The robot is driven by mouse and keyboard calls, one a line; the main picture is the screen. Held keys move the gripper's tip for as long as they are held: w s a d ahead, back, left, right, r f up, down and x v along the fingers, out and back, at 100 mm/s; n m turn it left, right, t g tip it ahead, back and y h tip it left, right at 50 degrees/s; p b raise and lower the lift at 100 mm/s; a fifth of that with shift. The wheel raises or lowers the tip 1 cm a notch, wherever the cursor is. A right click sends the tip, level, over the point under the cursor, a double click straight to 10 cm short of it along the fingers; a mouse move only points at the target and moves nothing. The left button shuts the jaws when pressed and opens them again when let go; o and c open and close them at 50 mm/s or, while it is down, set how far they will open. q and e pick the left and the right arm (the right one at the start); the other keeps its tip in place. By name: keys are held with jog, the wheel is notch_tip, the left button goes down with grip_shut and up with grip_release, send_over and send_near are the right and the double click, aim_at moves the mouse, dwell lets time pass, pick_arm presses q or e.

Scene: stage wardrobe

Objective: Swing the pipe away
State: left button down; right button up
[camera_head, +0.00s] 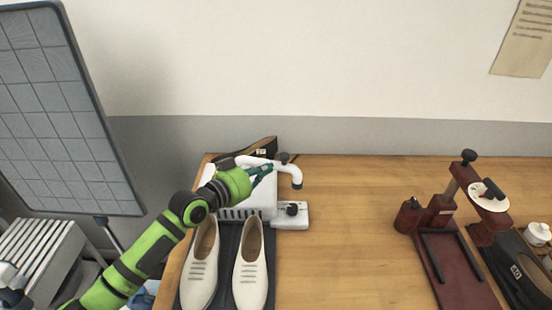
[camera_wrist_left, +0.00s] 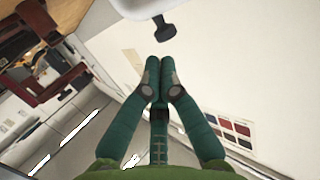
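The white pipe (camera_head: 291,168) curves over a white machine (camera_head: 262,202) on the wooden table, its free end bent down at the right. A black knob (camera_head: 284,157) sits on it. My left gripper (camera_head: 270,167) is in front of the pipe, close to its middle; I cannot tell whether they touch. In the left wrist view the fingertips (camera_wrist_left: 162,66) are together with nothing seen between them. The pipe's white edge (camera_wrist_left: 140,5) and the dark knob (camera_wrist_left: 163,29) show just beyond the tips. My arm hides part of the machine. My right gripper is not in view.
Cream shoes (camera_head: 250,265) stand on a dark mat in front of the machine. A dark red press (camera_head: 440,212) stands at the right beside a black shoe (camera_head: 522,275). A grey panel (camera_head: 60,110) stands at left. The table's middle is clear.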

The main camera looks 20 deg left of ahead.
aim_at(281, 156)
pick_arm(q)
jog(key=shift+p+x, duration=0.5)
jog(key=shift+x, duration=1.8)
jog(key=shift+w+f+b, duration=0.1)
jog(key=shift+b, duration=0.2)
jog(key=w+b, duration=0.2)
jog(key=b, duration=0.1)
jog(key=shift+w+d+f, duration=0.15)
jog(key=shift+w, duration=0.2)
jog(key=shift+w+b, duration=0.35)
jog(key=shift+b, duration=0.15)
jog(key=shift+r, duration=0.35)
